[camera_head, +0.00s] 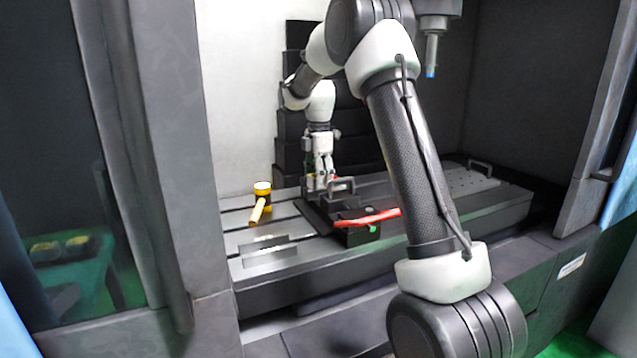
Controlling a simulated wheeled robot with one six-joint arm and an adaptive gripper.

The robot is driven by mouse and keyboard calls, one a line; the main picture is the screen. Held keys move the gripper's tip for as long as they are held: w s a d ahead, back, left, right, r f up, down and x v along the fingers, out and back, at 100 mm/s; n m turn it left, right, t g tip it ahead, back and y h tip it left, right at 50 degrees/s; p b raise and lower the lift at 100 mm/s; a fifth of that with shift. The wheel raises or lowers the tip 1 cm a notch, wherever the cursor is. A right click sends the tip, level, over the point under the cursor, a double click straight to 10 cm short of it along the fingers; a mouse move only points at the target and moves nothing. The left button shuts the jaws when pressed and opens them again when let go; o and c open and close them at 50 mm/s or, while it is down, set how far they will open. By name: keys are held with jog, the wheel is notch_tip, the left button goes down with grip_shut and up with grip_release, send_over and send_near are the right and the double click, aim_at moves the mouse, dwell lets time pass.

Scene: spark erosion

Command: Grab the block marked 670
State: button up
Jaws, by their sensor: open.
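My gripper (321,182) points down over the machine table, toward the back near a dark vise-like fixture (318,212). Its fingers are apart. Small grey parts sit right around the fingertips; I cannot tell whether a block stands between the fingers or behind them. Two flat grey metal pieces (264,243) lie on the table at the front left. No marking 670 is readable on anything in this view, so I cannot tell which piece is the block.
A red handle (368,217) projects at the fixture's front. The machine's spindle (431,55) hangs above right.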

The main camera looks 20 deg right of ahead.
jog(key=shift+c, duration=0.4)
jog(key=c, duration=1.2)
